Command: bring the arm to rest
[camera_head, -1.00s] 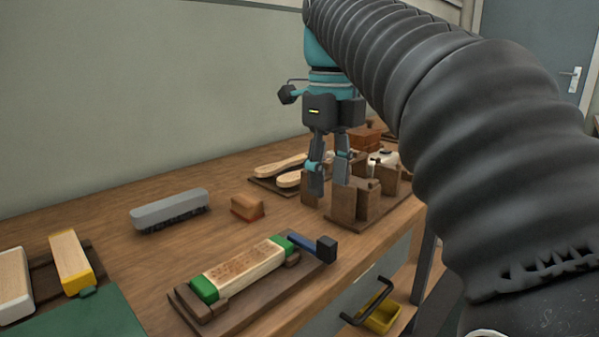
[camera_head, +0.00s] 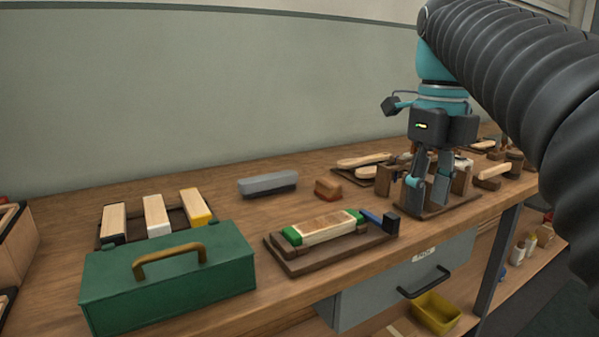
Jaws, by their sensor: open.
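My gripper (camera_head: 428,203) points down at the right of the bench, with a teal and black wrist above it. Its two fingers are apart, and I see nothing held between them. Behind and around the fingertips stand wooden blocks on a dark board (camera_head: 436,207); I cannot tell whether the fingers touch them. My arm, in a ribbed dark sleeve, fills the upper right.
A brush block with green ends (camera_head: 328,228) lies in a wooden fixture left of my gripper. A yellow bin (camera_head: 436,313) sits below the bench.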

